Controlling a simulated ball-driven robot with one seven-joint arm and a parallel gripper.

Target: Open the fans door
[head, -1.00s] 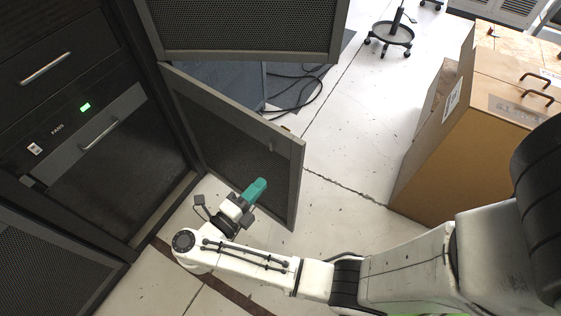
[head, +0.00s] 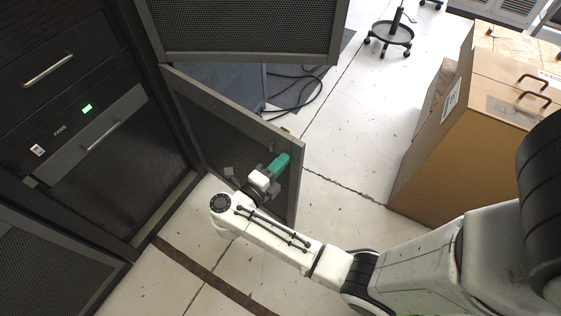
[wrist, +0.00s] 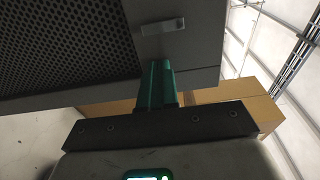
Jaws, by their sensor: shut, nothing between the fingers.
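The cabinet (head: 62,160) on the left bears a label that seems to read "FANS", beside a small green display. A grey-framed mesh door (head: 225,110) stands swung out from this cabinet, hinged at its left edge. My gripper (head: 281,162), with green fingers, is shut and empty near the free edge of this door. In the wrist view the green fingers (wrist: 156,80) point up at the door's frame (wrist: 200,60), just below a small pale handle or latch (wrist: 163,27). I cannot tell whether they touch the door.
Another open mesh door (head: 240,30) hangs above. A large brown box (head: 430,165) with handles stands at the right. A wheeled stool base (head: 390,34) and black cables (head: 305,90) are behind. Pale floor (head: 345,165) lies free between door and box.

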